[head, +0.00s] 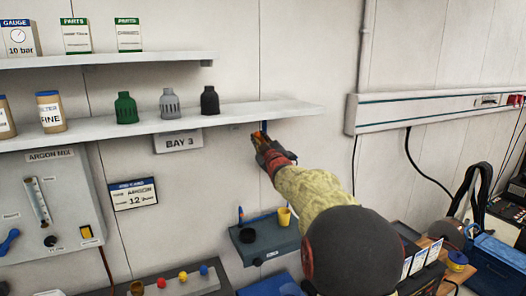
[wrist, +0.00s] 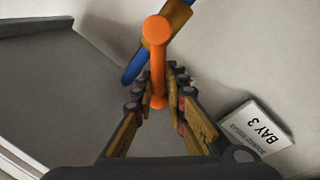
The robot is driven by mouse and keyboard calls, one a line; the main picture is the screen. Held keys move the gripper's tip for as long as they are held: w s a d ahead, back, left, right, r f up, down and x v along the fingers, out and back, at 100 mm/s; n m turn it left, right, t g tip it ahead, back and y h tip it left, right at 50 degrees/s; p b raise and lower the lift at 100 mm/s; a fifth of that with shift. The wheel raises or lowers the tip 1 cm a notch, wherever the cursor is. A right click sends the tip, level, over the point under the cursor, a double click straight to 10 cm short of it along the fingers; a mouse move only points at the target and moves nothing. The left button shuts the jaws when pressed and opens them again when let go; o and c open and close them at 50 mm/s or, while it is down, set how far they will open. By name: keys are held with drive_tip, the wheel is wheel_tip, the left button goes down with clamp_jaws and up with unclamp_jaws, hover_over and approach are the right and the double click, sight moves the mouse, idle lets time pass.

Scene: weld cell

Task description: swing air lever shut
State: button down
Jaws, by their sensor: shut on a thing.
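The air lever (wrist: 157,60) is an orange bar with a round end, seen close up in the wrist view. It stands in front of a blue pipe (wrist: 132,72) on the wall and crosses it at an angle. My gripper (wrist: 160,98) has its fingers on both sides of the lever's lower part and is shut on it. In the head view my gripper (head: 259,141) is at the wall, just below the right part of the lower shelf. There the blue pipe (head: 264,127) shows only a little, and my gripper and arm hide most of the lever.
The lower shelf (head: 250,114) is close above my gripper. The BAY 3 sign (head: 178,141) is to the left and also shows in the wrist view (wrist: 258,130). A dark tray (head: 262,252) with a yellow cup (head: 284,217) is below. A wall duct (head: 420,108) is right.

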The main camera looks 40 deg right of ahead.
drive_tip(key=f+n+b, duration=0.1)
drive_tip(key=n+b, duration=0.3)
drive_tip(key=a+f+n+t+y+b, duration=0.1)
drive_tip(key=f+n+b, duration=0.1)
drive_tip(key=n+b, duration=0.1)
drive_tip(key=a+f+n+y+b, duration=0.1)
drive_tip(key=f+n+b, duration=0.1)
drive_tip(key=n+b, duration=0.2)
drive_tip(key=shift+w+f+n+t+b, duration=0.15)
drive_tip(key=shift+w+n+t+b, duration=0.15)
drive_tip(key=shift+b, duration=0.5)
drive_tip(key=shift+y, duration=0.3)
drive_tip(key=shift+a, duration=0.1)
drive_tip(key=c, duration=1.9)
unclamp_jaws()
drive_tip(key=shift+r, duration=0.2)
drive_tip(key=shift+s, duration=0.1)
